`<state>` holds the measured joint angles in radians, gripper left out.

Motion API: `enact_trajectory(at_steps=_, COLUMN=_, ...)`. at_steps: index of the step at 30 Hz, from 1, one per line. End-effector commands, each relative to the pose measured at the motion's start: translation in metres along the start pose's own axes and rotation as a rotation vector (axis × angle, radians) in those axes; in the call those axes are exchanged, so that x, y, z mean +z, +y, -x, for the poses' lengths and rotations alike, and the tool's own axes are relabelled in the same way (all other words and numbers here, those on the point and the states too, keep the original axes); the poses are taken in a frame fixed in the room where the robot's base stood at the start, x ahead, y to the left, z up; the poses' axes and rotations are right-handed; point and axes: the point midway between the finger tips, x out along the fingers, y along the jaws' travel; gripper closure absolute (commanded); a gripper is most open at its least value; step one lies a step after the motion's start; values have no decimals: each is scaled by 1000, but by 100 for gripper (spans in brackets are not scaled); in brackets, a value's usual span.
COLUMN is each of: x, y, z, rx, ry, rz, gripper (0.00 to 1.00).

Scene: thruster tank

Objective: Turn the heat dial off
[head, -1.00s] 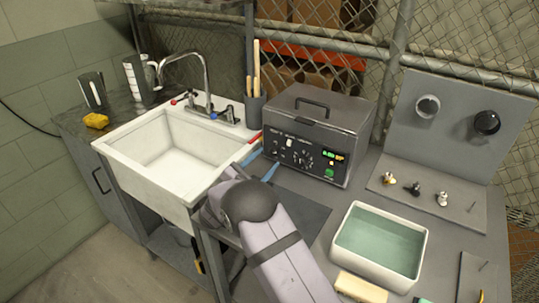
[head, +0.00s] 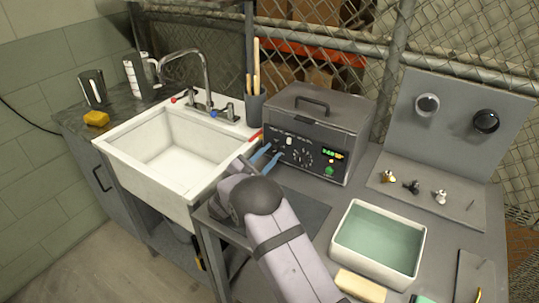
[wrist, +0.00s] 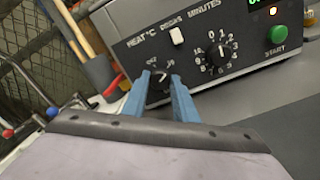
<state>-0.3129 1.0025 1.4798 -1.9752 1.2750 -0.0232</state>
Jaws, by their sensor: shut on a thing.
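The heat dial (wrist: 159,88) is a dark round knob under the "HEAT °C" label, at the left of the control panel on a grey lidded tank unit (head: 318,118). My gripper (wrist: 160,76) has its two blue fingers on either side of this dial and is shut on it. In the head view my gripper (head: 273,151) reaches the panel's left end, where fingers and arm partly hide the dial. The dial's exact setting is hard to read. A minutes dial (wrist: 218,52), a white switch (wrist: 177,36) and a green start button (wrist: 277,34) sit to its right.
A white sink (head: 180,150) with a tap lies to the left. A cup of wooden-handled tools (head: 254,105) stands left of the unit.

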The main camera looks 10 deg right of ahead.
Motion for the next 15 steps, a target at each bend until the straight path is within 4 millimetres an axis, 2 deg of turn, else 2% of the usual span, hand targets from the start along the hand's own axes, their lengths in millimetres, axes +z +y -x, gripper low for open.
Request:
enact_trajectory(at_steps=8, x=0, y=0, z=0, rx=-1, ry=1, rz=69, gripper=96)
enact_trajectory(at_steps=15, x=0, y=0, z=0, rx=-3, ry=5, rz=229, gripper=96)
